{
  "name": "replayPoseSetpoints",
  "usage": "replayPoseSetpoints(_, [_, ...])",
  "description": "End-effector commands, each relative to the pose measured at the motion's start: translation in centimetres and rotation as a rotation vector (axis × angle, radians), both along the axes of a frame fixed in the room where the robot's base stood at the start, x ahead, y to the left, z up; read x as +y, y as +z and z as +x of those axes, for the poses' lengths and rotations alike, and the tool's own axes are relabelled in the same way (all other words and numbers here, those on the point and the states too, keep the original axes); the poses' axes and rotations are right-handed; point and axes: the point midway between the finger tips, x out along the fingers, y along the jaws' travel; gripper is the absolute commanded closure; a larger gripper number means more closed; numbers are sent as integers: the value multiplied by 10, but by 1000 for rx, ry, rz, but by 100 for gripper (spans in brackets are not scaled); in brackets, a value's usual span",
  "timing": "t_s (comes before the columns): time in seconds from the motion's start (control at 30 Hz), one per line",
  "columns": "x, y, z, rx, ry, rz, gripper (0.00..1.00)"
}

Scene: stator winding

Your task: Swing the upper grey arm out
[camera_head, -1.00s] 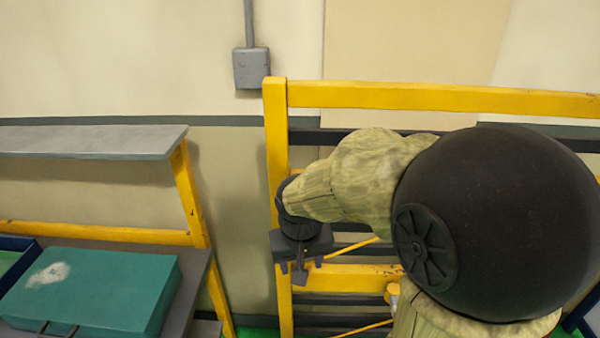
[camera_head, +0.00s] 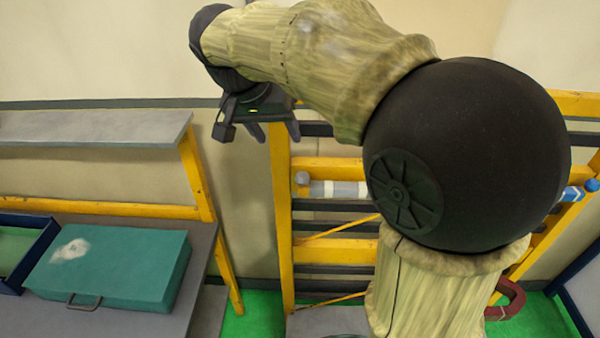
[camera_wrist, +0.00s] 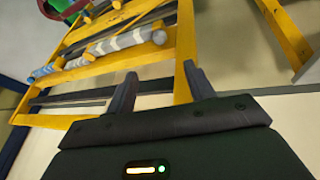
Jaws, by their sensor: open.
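A grey-and-white striped arm (camera_head: 345,189) with a grey ball at its left end lies along the yellow frame (camera_head: 283,220) in the head view. My upper arm hides its right part. The striped arm also shows in the wrist view (camera_wrist: 125,40), its ball end just beyond my fingertips. My gripper (camera_head: 272,131) is open and empty, above and left of the ball, near the top of the frame's left post. In the wrist view its two fingers (camera_wrist: 160,73) are spread apart and touch no arm that I can see.
A blue-ended bar (camera_head: 578,193) shows at the frame's right side. A bench with a teal case (camera_head: 110,267) and a grey shelf (camera_head: 90,128) stands at the left. A red curved part (camera_head: 507,301) is low at the right. Wall space left of the frame is open.

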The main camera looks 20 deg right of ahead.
Motion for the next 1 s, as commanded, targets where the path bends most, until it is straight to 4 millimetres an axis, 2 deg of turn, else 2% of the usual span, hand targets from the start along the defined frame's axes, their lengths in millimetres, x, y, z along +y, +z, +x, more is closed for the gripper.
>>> replayPoseSetpoints(0.17, [-8, -18, 5, 5, -2, -1, 47])
replayPoseSetpoints(0.8, [-47, -120, 33, 5, -2, -1, 47])
replayPoseSetpoints(1.0, [-56, -146, 40, 4, 0, 0, 47])
